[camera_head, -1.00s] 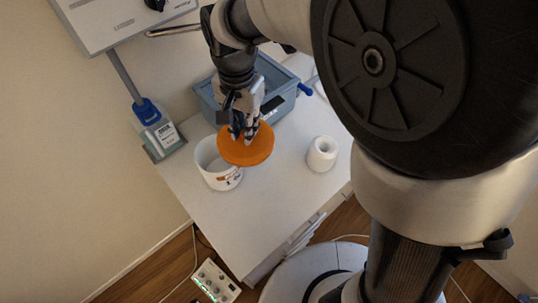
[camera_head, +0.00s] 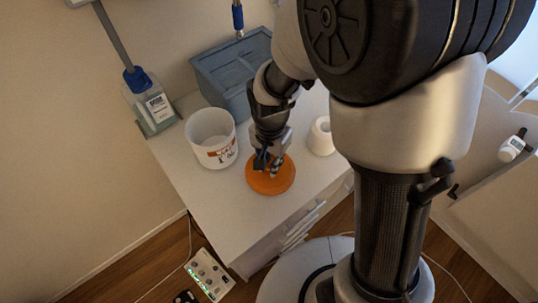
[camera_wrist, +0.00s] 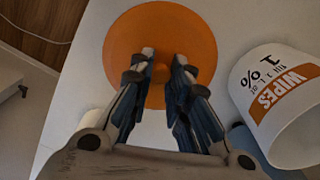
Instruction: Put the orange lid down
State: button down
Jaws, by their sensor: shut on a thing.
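The orange lid (camera_head: 271,180) is a flat round disc with a small knob, over the front part of the white table. My gripper (camera_head: 267,167) is above it, pointing down. In the wrist view my gripper (camera_wrist: 160,68) has its two fingers on either side of the knob of the orange lid (camera_wrist: 190,30), shut on it. I cannot tell whether the lid touches the table top. The white wipes tub (camera_head: 212,139) stands open to the left of the lid; it also shows in the wrist view (camera_wrist: 285,105).
The white table (camera_head: 215,205) has free room in front of the tub. A blue-grey bin (camera_head: 225,75) stands behind. A white roll (camera_head: 321,137) stands right of my gripper. A bottle in a holder (camera_head: 152,108) is at the back left.

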jog(key=shift+f+b, duration=0.85)
jog(key=shift+f, duration=1.9)
jog(key=shift+f, duration=0.15)
jog(key=c, duration=1.5)
grip_release()
